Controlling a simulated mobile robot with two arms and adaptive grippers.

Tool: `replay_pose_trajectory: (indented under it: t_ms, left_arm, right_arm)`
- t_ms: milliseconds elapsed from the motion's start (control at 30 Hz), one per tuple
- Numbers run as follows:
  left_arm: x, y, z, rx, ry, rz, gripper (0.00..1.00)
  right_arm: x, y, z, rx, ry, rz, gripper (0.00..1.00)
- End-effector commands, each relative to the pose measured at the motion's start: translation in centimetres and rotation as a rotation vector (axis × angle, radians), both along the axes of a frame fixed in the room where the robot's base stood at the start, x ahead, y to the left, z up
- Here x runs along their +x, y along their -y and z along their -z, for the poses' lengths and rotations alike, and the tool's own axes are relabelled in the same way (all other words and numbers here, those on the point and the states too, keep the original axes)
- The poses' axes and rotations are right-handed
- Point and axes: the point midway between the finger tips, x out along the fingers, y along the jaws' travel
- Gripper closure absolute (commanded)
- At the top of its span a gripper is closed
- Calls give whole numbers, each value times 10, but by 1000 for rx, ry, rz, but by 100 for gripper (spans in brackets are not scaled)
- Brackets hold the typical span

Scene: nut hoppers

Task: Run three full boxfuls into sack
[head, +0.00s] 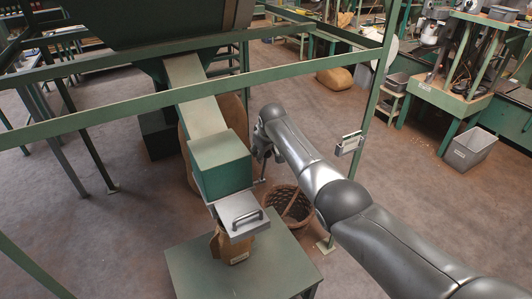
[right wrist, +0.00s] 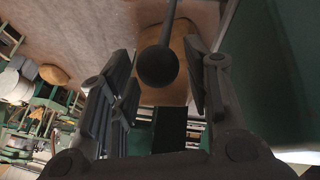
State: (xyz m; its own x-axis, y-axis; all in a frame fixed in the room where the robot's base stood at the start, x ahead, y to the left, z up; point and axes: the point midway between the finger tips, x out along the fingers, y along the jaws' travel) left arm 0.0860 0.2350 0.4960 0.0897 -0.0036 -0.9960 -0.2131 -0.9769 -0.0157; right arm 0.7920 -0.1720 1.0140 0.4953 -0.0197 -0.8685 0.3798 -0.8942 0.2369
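A green box (head: 221,165) sits at the lower end of a sloping chute (head: 197,105) that comes down from the dark green hopper (head: 150,18). Below the box is a metal plate with a handle (head: 240,213). A brown sack (head: 232,246) stands under the plate on a green table (head: 235,277), its mouth partly hidden. My right gripper (head: 261,150) is just right of the box. In the right wrist view, a black ball knob (right wrist: 158,67) on a rod shows between its open fingers, with gaps on both sides. My left gripper is not in view.
A green frame bar (head: 160,98) crosses in front of the hopper. A small counter-like device (head: 350,144) is on the right post. A wicker basket (head: 287,210) stands on the floor beside the table. A large brown sack (head: 233,112) stands behind the chute. A grey bin (head: 468,149) is farther right.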

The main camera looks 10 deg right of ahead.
Motion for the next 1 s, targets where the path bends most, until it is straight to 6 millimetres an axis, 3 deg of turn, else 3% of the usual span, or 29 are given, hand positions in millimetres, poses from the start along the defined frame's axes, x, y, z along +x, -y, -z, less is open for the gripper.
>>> replay_pose_trajectory:
  t_ms: [467,733,1000]
  left_arm:
    - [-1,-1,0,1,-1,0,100]
    - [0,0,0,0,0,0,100]
    - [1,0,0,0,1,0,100]
  right_arm:
    - [-4,1,1,-2,-11,1,49]
    - [-15,1,-17,-2,-9,0,49]
    - [-31,-1,-49,-1,-8,1,49]
